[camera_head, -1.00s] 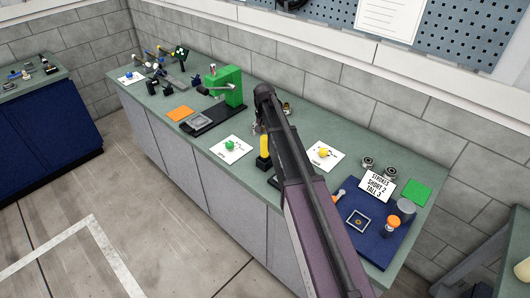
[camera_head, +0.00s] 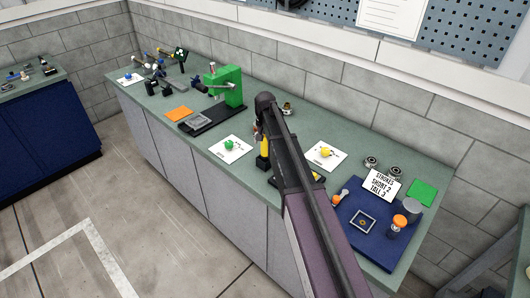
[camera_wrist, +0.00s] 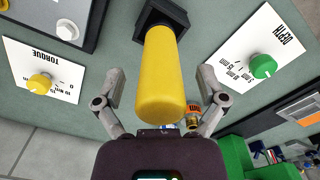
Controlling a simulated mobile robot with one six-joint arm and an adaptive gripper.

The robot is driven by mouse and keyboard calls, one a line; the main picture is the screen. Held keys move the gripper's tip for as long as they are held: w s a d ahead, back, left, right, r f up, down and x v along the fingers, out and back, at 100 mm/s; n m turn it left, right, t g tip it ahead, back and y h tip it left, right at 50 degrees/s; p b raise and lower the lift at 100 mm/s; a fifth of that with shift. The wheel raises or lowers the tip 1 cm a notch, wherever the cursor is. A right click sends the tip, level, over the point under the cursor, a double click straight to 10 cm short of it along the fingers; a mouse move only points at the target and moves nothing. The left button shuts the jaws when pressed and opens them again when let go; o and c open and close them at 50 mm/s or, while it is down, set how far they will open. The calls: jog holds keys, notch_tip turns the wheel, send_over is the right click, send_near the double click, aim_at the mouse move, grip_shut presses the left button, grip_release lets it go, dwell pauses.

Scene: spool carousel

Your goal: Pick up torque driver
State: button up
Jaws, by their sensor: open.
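The torque driver (camera_wrist: 163,85) has a thick yellow handle and stands in a black square holder (camera_wrist: 160,17) on the green bench. My gripper (camera_wrist: 161,77) is open in the wrist view, with one grey finger on each side of the handle. Gaps show between both fingers and the handle. In the head view the yellow handle (camera_head: 264,147) is partly hidden behind my arm. The driver's lower end is hidden in the holder.
A white torque card with a yellow knob (camera_wrist: 40,84) and a depth card with a green knob (camera_wrist: 263,66) flank the driver. A green press (camera_head: 228,85) stands to the left. A blue mat (camera_head: 345,218) with parts lies to the right.

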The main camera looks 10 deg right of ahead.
dwell(0.4)
jog(key=c, duration=1.2)
jog(key=shift+r, duration=0.2)
jog(key=shift+c, duration=0.2)
notch_tip(320, 180, up, 10)
jog(key=p, duration=1)
jog(key=shift+f, duration=0.2)
